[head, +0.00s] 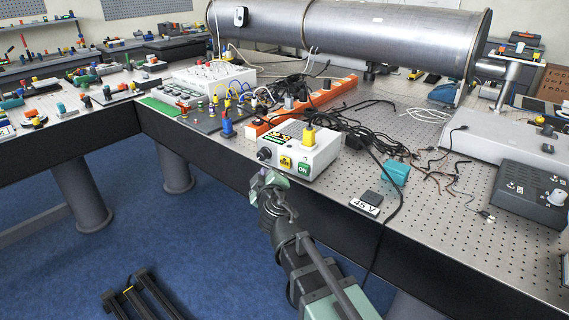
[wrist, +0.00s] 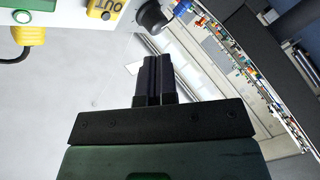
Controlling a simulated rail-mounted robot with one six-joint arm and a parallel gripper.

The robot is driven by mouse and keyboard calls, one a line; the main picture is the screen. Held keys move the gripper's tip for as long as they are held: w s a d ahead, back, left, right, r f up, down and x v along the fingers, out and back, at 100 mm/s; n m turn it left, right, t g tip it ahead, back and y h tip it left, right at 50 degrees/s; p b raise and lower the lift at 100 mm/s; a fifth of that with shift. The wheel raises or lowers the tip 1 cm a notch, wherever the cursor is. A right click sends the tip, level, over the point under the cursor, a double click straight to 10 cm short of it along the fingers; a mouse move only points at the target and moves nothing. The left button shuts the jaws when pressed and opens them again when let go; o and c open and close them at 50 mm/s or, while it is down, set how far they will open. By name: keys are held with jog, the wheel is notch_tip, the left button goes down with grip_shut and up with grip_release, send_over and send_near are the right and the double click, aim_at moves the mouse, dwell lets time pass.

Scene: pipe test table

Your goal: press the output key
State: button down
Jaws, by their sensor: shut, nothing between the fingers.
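The output key is a yellow key marked OUT (head: 286,162) on the front of a white power box (head: 318,155). It also shows at the top of the wrist view (wrist: 98,9). A green ON key (head: 303,169) sits to its right and a black knob (head: 264,154) to its left. My gripper (head: 262,177) is in front of the box, a little below and left of the key. In the wrist view its dark fingers (wrist: 158,62) are together and empty, apart from the key. Contact with the box is not visible.
An orange power strip (head: 300,105), a teal block (head: 395,172) and a small black labelled piece (head: 366,202) lie on the perforated table (head: 450,220). The space before the table edge is open floor.

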aim_at(277, 157)
jog(key=shift+w+d, duration=0.75)
jog(key=shift+w, duration=0.2)
jog(key=shift+w+d, duration=0.7)
jog(key=shift+w, duration=0.25)
dwell(0.5)
jog(key=shift+w+d, duration=0.2)
jog(key=shift+w, duration=0.1)
jog(key=shift+w+d, duration=0.25)
jog(key=shift+w, duration=0.1)
dwell(0.7)
jog(key=shift+s+a, duration=0.45)
jog(key=shift+s, duration=0.2)
jog(key=shift+s, duration=0.1)
jog(key=s+a, duration=0.1)
jog(key=s, duration=0.1)
jog(key=s+a, duration=0.2)
dwell(0.5)
